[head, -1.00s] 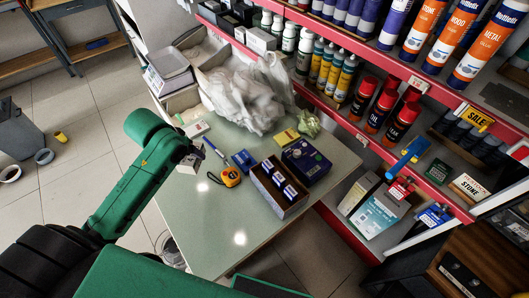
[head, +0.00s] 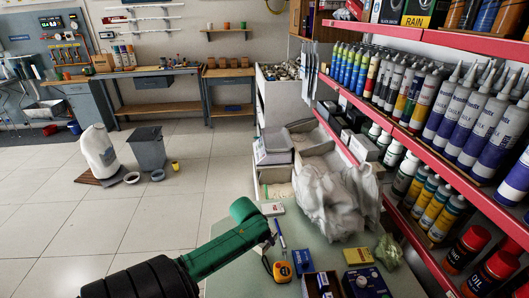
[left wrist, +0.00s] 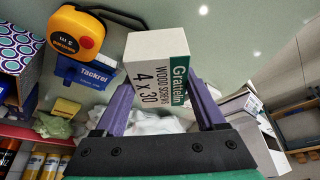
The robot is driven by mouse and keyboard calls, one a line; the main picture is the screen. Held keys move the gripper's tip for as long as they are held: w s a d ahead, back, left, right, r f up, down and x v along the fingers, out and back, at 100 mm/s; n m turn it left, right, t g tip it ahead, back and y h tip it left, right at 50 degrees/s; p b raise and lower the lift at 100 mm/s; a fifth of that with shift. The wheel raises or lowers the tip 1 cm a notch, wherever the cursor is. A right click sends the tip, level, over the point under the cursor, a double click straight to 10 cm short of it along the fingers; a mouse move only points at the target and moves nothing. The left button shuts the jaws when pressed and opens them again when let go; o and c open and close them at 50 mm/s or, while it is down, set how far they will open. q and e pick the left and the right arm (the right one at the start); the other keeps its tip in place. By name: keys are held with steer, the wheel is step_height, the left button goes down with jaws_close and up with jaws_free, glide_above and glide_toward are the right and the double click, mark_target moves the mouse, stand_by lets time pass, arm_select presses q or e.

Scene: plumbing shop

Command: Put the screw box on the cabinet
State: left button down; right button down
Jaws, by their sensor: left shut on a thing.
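The screw box (left wrist: 157,68) is white with a green panel and reads "4 x 30 wood screws". In the left wrist view it sits between the two purple fingers of my left gripper (left wrist: 160,100), which is shut on it. In the head view my left gripper (head: 268,244) is over the near left part of the green table; the arm mostly hides the held box there. A pale cabinet (head: 273,112) with items on top stands beyond the table, left of the shelves. A grey cabinet (head: 86,107) stands under the far left workbench. My right gripper is not in view.
The table (head: 228,285) holds a tape measure (head: 283,271), a blue box (head: 303,262), a yellow box (head: 357,256) and a crumpled plastic bag (head: 330,198). Red-edged shelves (head: 452,165) line the right. Open tiled floor (head: 90,230) lies left, with a grey bin (head: 148,148).

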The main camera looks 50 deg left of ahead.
mark_target(263, 243)
arm_select(q)
steer(key=shift+f, duration=2.35)
steer(key=shift+f, duration=0.1)
jaws_free()
steer(key=shift+s, duration=0.1)
